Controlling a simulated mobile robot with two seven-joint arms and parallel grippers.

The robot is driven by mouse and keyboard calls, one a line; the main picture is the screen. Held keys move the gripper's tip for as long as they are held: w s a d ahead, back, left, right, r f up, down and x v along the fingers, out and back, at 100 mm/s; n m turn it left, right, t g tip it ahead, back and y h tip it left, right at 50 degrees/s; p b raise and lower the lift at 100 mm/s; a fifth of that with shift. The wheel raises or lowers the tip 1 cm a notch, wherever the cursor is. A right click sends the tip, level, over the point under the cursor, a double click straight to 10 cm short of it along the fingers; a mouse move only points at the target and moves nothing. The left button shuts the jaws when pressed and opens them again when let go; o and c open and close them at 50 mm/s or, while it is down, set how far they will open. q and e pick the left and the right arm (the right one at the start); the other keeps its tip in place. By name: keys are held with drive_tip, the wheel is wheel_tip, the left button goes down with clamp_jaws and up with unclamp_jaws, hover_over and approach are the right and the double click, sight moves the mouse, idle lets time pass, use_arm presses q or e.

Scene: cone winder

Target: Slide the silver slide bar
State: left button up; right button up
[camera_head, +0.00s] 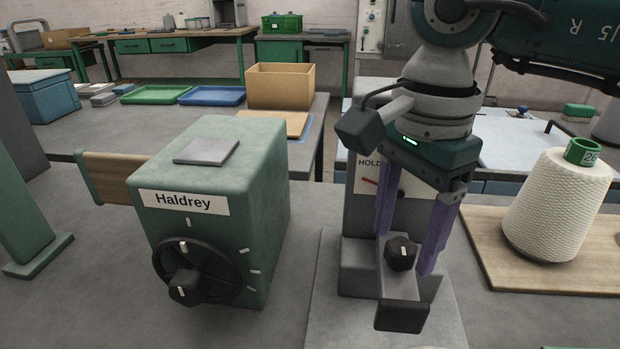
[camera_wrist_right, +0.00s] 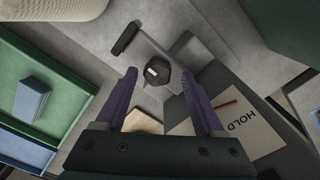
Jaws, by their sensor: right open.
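My right gripper (camera_head: 405,253) comes down from above with its two purple fingers open. In the head view a black knob (camera_head: 401,254) shows between the fingers, and it also shows between them in the right wrist view (camera_wrist_right: 153,73); I cannot tell if they touch it. The knob sits on a grey slide-like piece (camera_head: 394,288) that runs forward to a dark end block (camera_head: 403,316). This looks like the silver slide bar; its far part is hidden by the gripper and knob. Behind it stands a grey upright housing with a HOLD label (camera_head: 368,172). My left gripper is not in view.
A green Haldrey box (camera_head: 262,190) with a black dial (camera_head: 190,275) stands to the left. A white yarn cone (camera_head: 560,205) stands on a wooden board (camera_head: 490,245) to the right. The bench (camera_head: 275,325) in front of the Haldrey box is clear.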

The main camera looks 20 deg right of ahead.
sight(402, 242)
wheel_tip(402, 242, up, 10)
drive_tip(key=shift+f, duration=0.15)
idle(0.6)
